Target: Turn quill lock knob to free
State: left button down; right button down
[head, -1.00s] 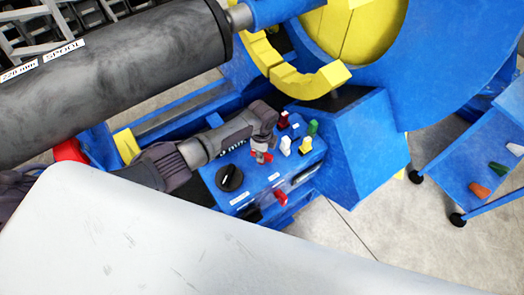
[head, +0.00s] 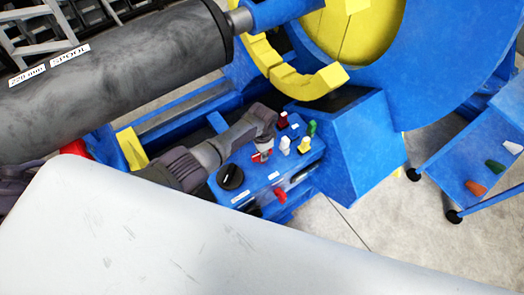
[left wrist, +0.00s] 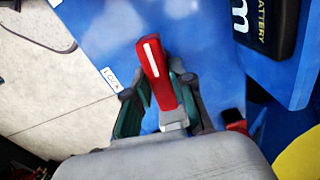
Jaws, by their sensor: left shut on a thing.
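The red quill lock knob (left wrist: 157,73) has a white line along its top and stands on a blue panel in the left wrist view. Its lined end tilts slightly left of the picture's up direction. A small white label (left wrist: 111,80), seemingly reading "LOCK", lies to its left. My left gripper (left wrist: 160,100) has a green-grey finger on each side of the knob and is shut on it. My right gripper is in neither view.
The blue control box (head: 252,188) also carries a black round knob (head: 231,176), a white knob (head: 285,144), a yellow knob (head: 304,145) and a green one (head: 312,128). A blue cart (head: 455,170) stands at right.

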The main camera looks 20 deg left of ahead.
pick_arm(q)
jog(key=shift+n, duration=0.5)
dwell(0.3)
jog(key=c, duration=1)
grip_release()
jog(key=shift+r, duration=0.1)
notch_tip(320, 180, up, 12)
